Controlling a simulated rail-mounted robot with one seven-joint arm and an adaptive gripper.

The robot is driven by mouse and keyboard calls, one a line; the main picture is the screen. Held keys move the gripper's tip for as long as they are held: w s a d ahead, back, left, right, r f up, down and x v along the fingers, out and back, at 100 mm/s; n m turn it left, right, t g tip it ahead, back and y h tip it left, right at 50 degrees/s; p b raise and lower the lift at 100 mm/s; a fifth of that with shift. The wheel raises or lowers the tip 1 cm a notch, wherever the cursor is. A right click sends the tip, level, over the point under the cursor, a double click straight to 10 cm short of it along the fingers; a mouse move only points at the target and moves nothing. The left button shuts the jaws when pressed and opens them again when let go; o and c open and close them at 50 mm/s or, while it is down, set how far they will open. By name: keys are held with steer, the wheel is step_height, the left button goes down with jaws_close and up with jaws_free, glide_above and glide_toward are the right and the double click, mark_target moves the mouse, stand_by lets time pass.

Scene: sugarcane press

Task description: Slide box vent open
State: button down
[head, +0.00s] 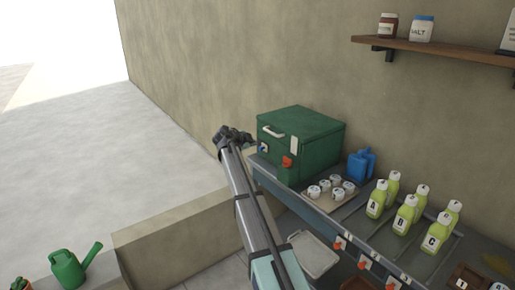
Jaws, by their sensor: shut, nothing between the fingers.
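The green box (312,128) stands at the far left end of the blue-grey counter, against the wall. Its lid looks shut, with a white handle (272,132) near the top of the front. A pale upright plate (294,144), a red part (287,162) and a small blue-and-white part (264,148) are also on the box. I cannot tell which of these is the vent or whether it is open. My gripper (244,138) is shut and empty, just left of the box front. A gap to the box shows in this view, but depth is unclear.
White cups (336,180) on a tray and a blue jug (361,164) stand right of the box. Several green bottles (405,213) stand farther right. A wall shelf (430,46) holds jars. A low ledge (180,235) runs left of the counter. Open floor lies beyond.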

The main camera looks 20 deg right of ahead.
steer(key=shift+w+d, duration=0.1)
stand_by(0.3)
steer(key=p, duration=0.3)
glide_toward(264, 147)
steer(key=d, duration=0.3)
steer(key=shift+w+d+f, duration=0.25)
steer(key=shift+w+f, duration=0.5)
steer(key=shift+f, duration=0.15)
steer(key=shift+w+f+p, duration=0.25)
steer(key=shift+f+p, duration=0.05)
steer(key=shift+f, duration=0.15)
steer(key=shift+w, duration=0.1)
